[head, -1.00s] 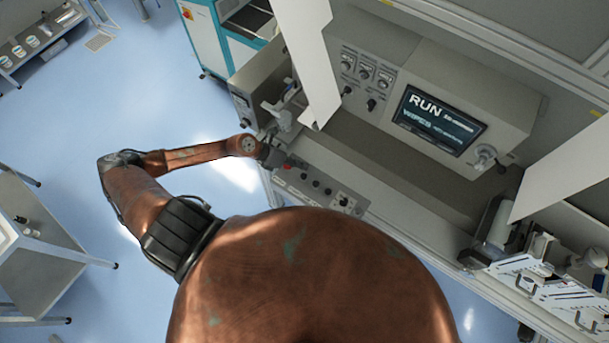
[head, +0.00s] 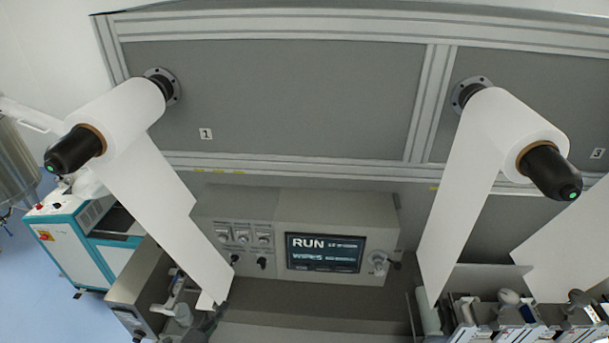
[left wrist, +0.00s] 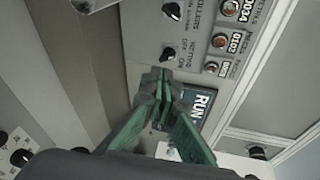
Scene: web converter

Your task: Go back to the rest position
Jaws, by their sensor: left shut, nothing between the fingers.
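My left gripper (left wrist: 163,88) shows in the left wrist view with its green fingers together and nothing between them. The lit RUN screen (left wrist: 203,103) is partly hidden behind the fingers. My right gripper is in neither view.
A left white roll (head: 120,112) and a right white roll (head: 515,135) stick out from the grey machine wall, their webs hanging down. The RUN screen (head: 325,253) sits between them. A teal and white cabinet (head: 75,250) stands at the left. Metal fixtures (head: 495,315) fill the lower right.

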